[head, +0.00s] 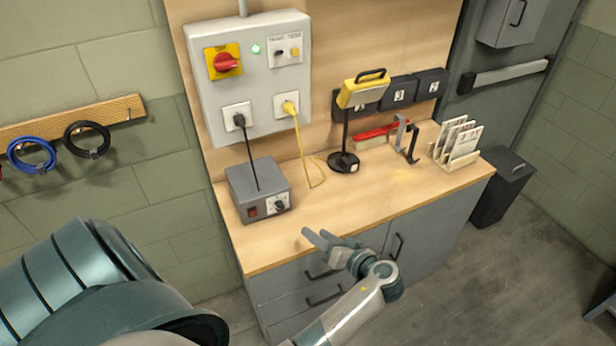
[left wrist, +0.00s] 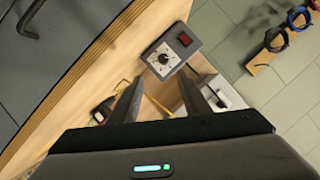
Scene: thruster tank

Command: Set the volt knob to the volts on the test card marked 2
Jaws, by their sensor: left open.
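The grey power box (head: 258,190) stands on the bench's left part, with a red switch (head: 252,211) and the volt knob (head: 279,205) on its front. My right gripper is not in view.
A wall panel (head: 250,80) has a red rotary switch and plugged-in black and yellow cords. A yellow lamp (head: 363,90), red-handled tool (head: 382,130), hooked stand (head: 407,145) and numbered black boxes (head: 398,92) are right of the power box. The bench front (head: 340,215) is bare.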

